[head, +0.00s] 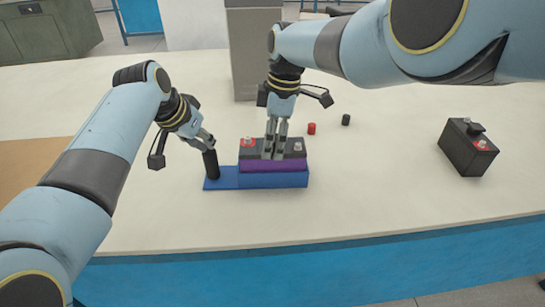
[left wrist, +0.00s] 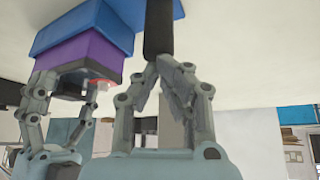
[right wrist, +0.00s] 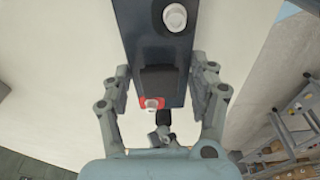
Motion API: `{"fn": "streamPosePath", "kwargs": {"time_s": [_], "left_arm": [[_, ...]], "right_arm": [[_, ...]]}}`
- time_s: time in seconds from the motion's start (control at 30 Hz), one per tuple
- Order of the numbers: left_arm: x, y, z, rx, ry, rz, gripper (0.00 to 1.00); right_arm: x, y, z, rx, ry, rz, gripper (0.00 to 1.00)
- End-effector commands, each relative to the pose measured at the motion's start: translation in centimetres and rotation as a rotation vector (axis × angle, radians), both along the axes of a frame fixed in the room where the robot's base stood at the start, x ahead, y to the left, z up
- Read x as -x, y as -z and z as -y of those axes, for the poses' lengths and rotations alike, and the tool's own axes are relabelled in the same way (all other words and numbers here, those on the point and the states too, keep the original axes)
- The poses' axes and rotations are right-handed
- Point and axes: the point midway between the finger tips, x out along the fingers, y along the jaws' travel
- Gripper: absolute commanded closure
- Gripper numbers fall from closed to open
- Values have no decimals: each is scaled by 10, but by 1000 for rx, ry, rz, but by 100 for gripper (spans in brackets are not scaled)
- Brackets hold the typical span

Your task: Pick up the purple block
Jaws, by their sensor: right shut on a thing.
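The purple block (head: 285,166) lies on a blue base (head: 222,184), with a black battery (head: 294,148) directly above it. My right gripper (head: 273,152) comes down from above and is shut on the battery's sides. In the right wrist view the battery (right wrist: 152,45) lies between the fingers. The purple block (left wrist: 75,55) and blue base (left wrist: 105,22) also show in the left wrist view. My left gripper (head: 207,145) is at the top of a black upright post (head: 211,165) on the base's left end. Its fingertips come close together there; whether they grip it is unclear.
A second black battery (head: 468,148) stands apart at the right of the white table. A small red cap (head: 311,129) and a black cap (head: 346,120) lie behind the base. A grey box (head: 245,60) stands at the back. The table front is clear.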

Motion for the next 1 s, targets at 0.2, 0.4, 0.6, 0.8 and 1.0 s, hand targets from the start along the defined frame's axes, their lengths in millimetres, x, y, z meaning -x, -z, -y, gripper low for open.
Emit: {"fn": "streamPosePath", "kwargs": {"time_s": [0.2, 0.4, 0.6, 0.8, 1.0], "left_arm": [[1, 2, 0, 0, 0, -3, 100], [1, 2, 0, 0, 0, -4, 100], [1, 2, 0, 0, 0, -5, 100], [1, 1, 0, 0, 0, -5, 100], [1, 1, 0, 0, 0, -5, 100]], "right_arm": [[-2, -4, -1, -2, 0, 5, 98], [-3, -15, -1, -3, -1, 7, 98], [-3, -41, -2, -3, 0, 10, 98], [-3, -77, -2, -2, -1, 8, 98], [-3, -98, -1, -2, -1, 5, 98]]}}
